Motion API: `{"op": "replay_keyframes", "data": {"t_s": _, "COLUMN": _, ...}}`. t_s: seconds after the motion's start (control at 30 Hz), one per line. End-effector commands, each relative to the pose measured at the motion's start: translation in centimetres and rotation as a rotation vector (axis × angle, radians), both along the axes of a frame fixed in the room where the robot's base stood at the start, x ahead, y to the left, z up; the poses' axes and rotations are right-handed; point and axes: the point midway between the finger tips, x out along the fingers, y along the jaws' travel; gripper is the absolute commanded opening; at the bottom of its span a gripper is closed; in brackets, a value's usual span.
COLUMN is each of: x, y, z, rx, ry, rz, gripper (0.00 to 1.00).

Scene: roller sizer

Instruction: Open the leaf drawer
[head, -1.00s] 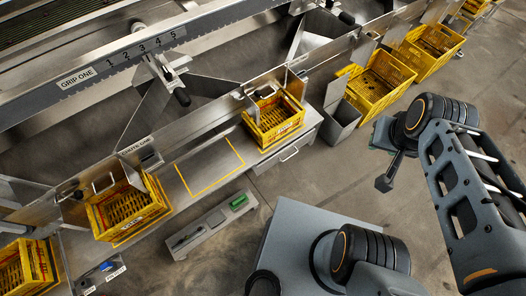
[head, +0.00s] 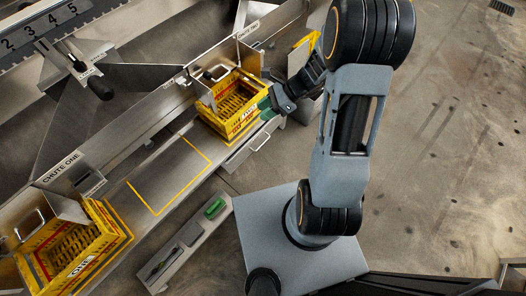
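A steel drawer front (head: 241,157) sits under the bench edge below the yellow crate at the second chute. Its bar handle (head: 262,142) faces the open floor, and the drawer looks shut. I cannot read any label on it. My gripper (head: 267,107) is at the right side of that crate, above and just beyond the handle in the picture. It looks apart from the handle. It is too small and partly turned away to show whether its fingers are open, and I see nothing held in it.
A yellow crate (head: 203,110) stands on the bench above the drawer, close to my gripper. Another yellow crate (head: 119,235) stands at chute one. A yellow outline (head: 157,214) marks bare bench between them. A low tray with a green item (head: 215,208) lies nearer me. Floor at right is clear.

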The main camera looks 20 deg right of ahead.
Motion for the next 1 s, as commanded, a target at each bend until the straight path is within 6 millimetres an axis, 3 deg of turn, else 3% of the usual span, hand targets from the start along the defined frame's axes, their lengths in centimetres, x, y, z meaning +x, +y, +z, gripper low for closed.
{"op": "replay_keyframes", "data": {"t_s": 0.03, "x": 0.9, "y": -0.6, "z": -5.4, "rx": 0.077, "ry": 0.104, "rz": -0.121, "gripper": 0.36}}
{"op": "replay_keyframes", "data": {"t_s": 0.3, "x": 4.7, "y": -4.7, "z": -23.9, "rx": 0.499, "ry": 0.605, "rz": -0.757, "gripper": 0.36}}
{"op": "replay_keyframes", "data": {"t_s": 0.5, "x": 4.6, "y": -7.9, "z": -35.6, "rx": 0.767, "ry": 0.869, "rz": -1.11, "gripper": 0.36}}
{"op": "replay_keyframes", "data": {"t_s": 0.6, "x": 4.0, "y": -9.0, "z": -39.9, "rx": 0.869, "ry": 0.956, "rz": -1.233, "gripper": 0.36}}
{"op": "replay_keyframes", "data": {"t_s": 0.7, "x": 3.3, "y": -9.8, "z": -42.9, "rx": 0.944, "ry": 1.015, "rz": -1.32, "gripper": 0.36}}
{"op": "replay_keyframes", "data": {"t_s": 0.83, "x": 2.9, "y": -10.2, "z": -45.1, "rx": 1.003, "ry": 1.058, "rz": -1.385, "gripper": 0.36}}
{"op": "replay_keyframes", "data": {"t_s": 1.0, "x": 3.8, "y": -9.7, "z": -46.3, "rx": 1.025, "ry": 1.075, "rz": -1.41, "gripper": 0.36}}
